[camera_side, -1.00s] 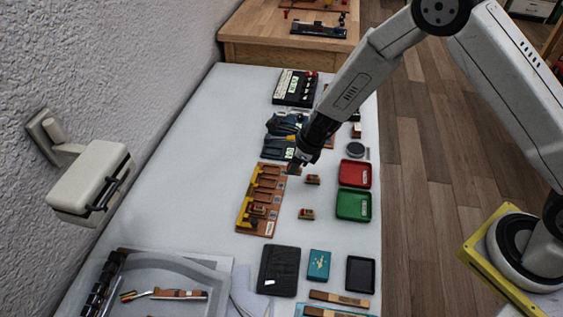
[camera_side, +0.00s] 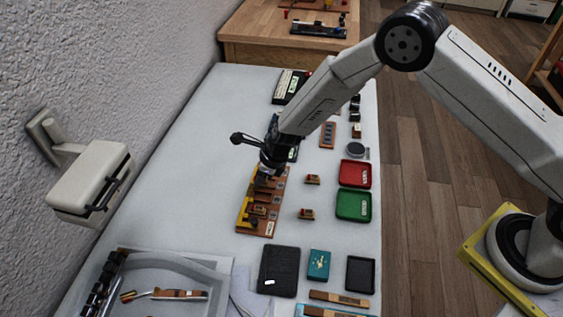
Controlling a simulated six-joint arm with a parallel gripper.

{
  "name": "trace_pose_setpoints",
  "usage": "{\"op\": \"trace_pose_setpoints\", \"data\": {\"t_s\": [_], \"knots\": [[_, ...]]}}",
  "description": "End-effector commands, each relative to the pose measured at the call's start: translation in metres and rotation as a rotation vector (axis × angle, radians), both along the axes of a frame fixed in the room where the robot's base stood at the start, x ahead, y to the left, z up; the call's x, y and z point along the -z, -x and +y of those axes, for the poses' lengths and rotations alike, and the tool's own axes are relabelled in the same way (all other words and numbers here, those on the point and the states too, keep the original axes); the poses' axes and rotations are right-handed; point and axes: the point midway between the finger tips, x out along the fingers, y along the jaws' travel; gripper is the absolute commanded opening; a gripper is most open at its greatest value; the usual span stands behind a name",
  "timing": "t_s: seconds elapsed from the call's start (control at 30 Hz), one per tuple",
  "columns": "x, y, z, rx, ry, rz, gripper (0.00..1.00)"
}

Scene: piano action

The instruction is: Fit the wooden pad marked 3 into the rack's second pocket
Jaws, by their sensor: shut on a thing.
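The wooden rack (camera_side: 268,212) with yellow parts lies in the middle of the white table. A small block sits in a pocket near its front end. My gripper (camera_side: 266,177) points down over the rack's far end, and its shut jaws hold something. The held piece is too small and covered to make out, and no number can be read. Two small wooden pads with red tops, one upper (camera_side: 312,179) and one lower (camera_side: 306,214), lie on the table right of the rack. Their marks are not legible.
A red tray (camera_side: 370,174) and a green tray (camera_side: 368,205) stand to the right. A dark pad (camera_side: 262,268), a teal box (camera_side: 318,265) and a black tray (camera_side: 360,274) lie in front. The table left of the rack is clear.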

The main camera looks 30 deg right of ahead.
Motion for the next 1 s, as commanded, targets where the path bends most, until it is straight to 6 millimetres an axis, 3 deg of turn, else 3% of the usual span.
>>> {"op": "trace_pose_setpoints", "data": {"t_s": [0.7, 1.0], "knots": [[0.043, 0.0, -0.001, -0.001, 0.0, 0.0, 0.0], [0.051, 0.0, 0.0, 0.0, 0.0, -0.001, 0.0]]}}
